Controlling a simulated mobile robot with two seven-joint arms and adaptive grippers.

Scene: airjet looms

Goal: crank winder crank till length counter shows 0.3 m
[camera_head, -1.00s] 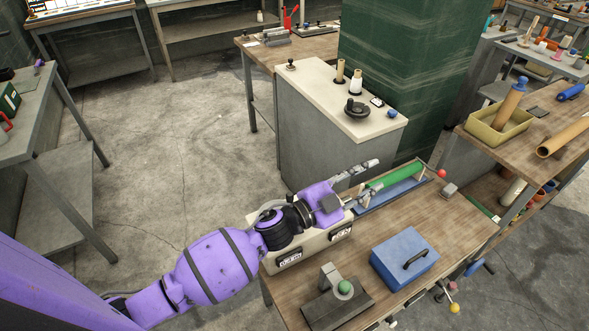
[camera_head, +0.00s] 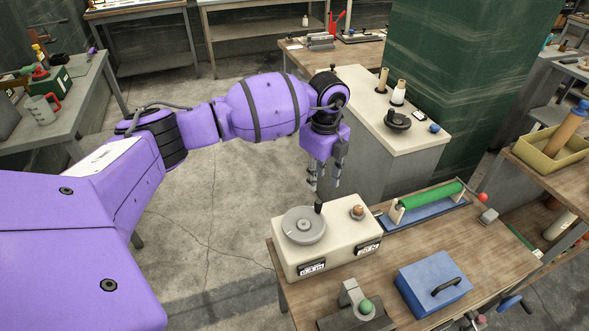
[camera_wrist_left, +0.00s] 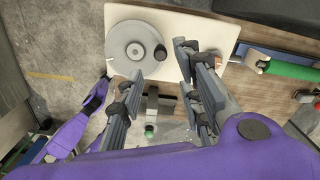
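The winder (camera_head: 335,250) is a cream box at the table's left end. Its crank is a grey disc (camera_head: 303,226) with an upright black knob (camera_head: 319,207). Two small displays, one of them (camera_head: 312,267) below the disc, are on its front; their figures are too small to read. My left gripper (camera_head: 324,183) points down, above and behind the winder in the head view, apart from the crank. In the left wrist view the open gripper (camera_wrist_left: 160,57) has spread, empty fingers, with the black knob (camera_wrist_left: 160,52) showing between the tips. My right gripper is not seen.
A green roller (camera_head: 432,195) on a blue base lies behind the winder's right side. A blue box with a handle (camera_head: 433,284) and a stand with a green knob (camera_head: 362,308) are in front. A cream-topped cabinet (camera_head: 362,85) stands behind.

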